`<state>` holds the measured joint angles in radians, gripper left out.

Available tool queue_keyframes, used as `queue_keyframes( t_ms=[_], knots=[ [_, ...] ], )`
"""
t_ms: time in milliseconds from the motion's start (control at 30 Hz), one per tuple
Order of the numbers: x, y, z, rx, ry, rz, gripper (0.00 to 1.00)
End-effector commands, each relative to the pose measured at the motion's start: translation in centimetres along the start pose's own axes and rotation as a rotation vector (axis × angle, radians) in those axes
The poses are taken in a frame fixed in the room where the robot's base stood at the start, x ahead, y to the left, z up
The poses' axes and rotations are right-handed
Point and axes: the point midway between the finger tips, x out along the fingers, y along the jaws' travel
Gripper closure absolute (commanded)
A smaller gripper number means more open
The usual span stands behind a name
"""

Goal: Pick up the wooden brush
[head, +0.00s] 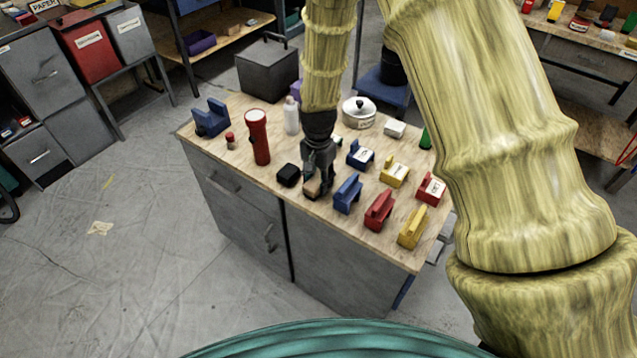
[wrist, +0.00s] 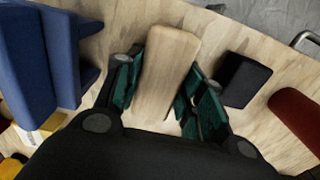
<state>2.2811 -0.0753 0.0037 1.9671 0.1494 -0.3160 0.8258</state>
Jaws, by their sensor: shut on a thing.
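The wooden brush shows as a pale wooden block (wrist: 165,70) between my gripper's two fingers in the wrist view. In the head view the brush (head: 312,188) shows as a small tan piece at the fingertips, near the table's front edge. My gripper (head: 318,184) points down over the wooden tabletop and is shut on the brush. In the wrist view the dark green finger pads of my gripper (wrist: 158,90) lie along both long sides of it. I cannot see bristles.
On the workbench (head: 215,140), a black block (head: 288,175) stands close left of the gripper and a blue block (head: 347,193) close right. A red flashlight (head: 257,137) stands further left. Red and yellow blocks stand to the right; a lidded pot (head: 359,113) stands behind.

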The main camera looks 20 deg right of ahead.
Motion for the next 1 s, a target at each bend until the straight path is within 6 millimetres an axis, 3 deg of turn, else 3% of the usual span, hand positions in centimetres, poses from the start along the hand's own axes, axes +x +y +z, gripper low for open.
queue_keyframes(
  t_ms=[367,800,1000],
  knots=[
    [-1.0,-0.1,-0.1,0.0,0.002,-0.002,0.87],
    [-7.3,-0.1,-0.1,0.0,0.002,-0.003,0.87],
    [-9.3,0.0,0.0,0.0,0.001,-0.002,0.87]
  ],
)
